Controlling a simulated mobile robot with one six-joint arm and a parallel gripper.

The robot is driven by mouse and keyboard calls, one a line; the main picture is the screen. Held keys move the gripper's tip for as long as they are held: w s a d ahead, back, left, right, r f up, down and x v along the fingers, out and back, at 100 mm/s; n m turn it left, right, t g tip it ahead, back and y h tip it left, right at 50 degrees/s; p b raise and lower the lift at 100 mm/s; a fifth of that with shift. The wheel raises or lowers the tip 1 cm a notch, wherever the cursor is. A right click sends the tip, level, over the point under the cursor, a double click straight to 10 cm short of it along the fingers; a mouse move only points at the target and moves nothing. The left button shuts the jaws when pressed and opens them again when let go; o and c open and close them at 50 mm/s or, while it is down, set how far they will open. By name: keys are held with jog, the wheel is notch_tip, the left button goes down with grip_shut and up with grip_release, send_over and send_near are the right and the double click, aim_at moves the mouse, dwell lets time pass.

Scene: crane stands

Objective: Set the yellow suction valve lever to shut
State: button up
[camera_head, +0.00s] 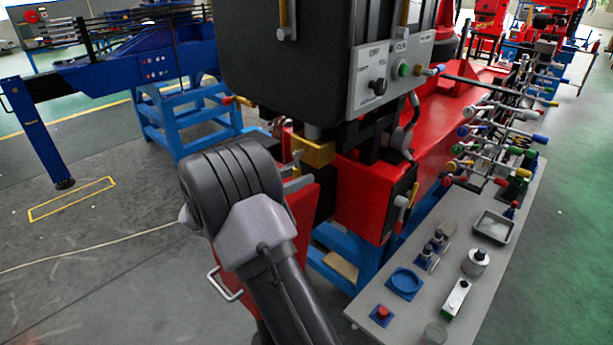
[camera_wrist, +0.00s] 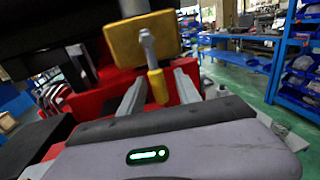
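The suction valve shows in the wrist view as a yellow block (camera_wrist: 143,40) under a dark tank. Its lever has a metal shank running down from the block to a yellow grip (camera_wrist: 158,87). My gripper (camera_wrist: 161,80) is open, with one finger on each side of the yellow grip; gaps show on both sides. Whether the fingers overlap the grip in depth is unclear. In the head view the yellow valve block (camera_head: 315,152) sits below the black tank; my wrist is close at its left, and the lever cannot be made out clearly.
The black tank (camera_head: 290,75) with a control panel (camera_head: 390,72) overhangs the valve. A red crane body (camera_head: 365,195) is close behind. At right, a grey bench (camera_head: 455,235) holds a blue dish, a red button and several levers. Open floor lies at left.

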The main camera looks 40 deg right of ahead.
aim_at(300, 174)
jog(key=shift+s+d, duration=0.1)
jog(key=shift+d, duration=1.5)
grip_shut()
